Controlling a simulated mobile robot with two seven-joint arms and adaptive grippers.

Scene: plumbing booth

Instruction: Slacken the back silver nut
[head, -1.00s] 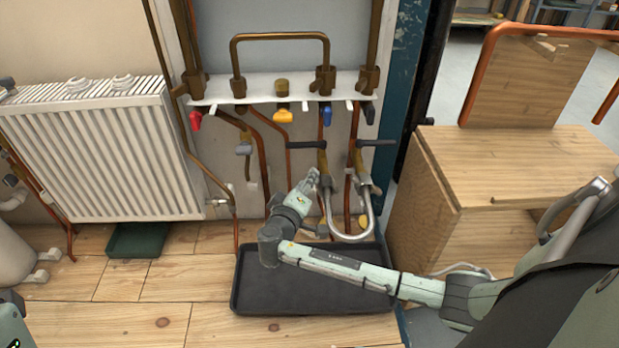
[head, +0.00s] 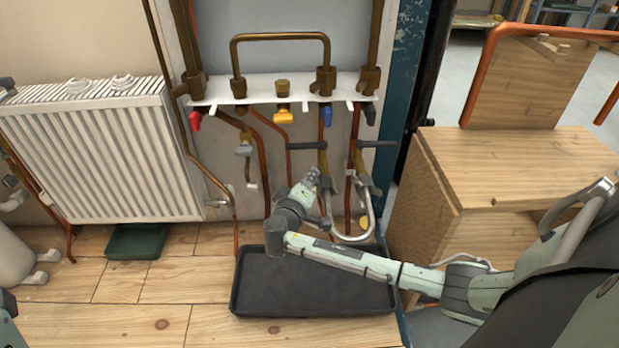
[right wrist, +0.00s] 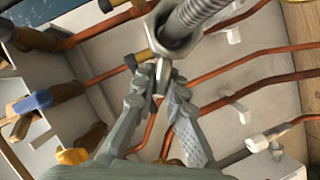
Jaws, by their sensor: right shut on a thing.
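A silver braided U-shaped hose (head: 352,238) hangs below two brass pipe fittings, with a silver nut at each upper end. One nut (right wrist: 176,42) shows large in the right wrist view, at the end of the ribbed hose. My right gripper (head: 314,178) is at the left end of the hose in the head view. In the right wrist view my right gripper (right wrist: 164,78) has its fingers close together on a narrow silver part of this nut. The right end's nut (head: 371,190) is clear of the gripper.
A black tray (head: 310,290) lies on the wooden floor below the hose. Black-handled valves (head: 376,144) and copper pipes crowd the wall. A white radiator (head: 100,150) stands left, a wooden box (head: 500,175) right.

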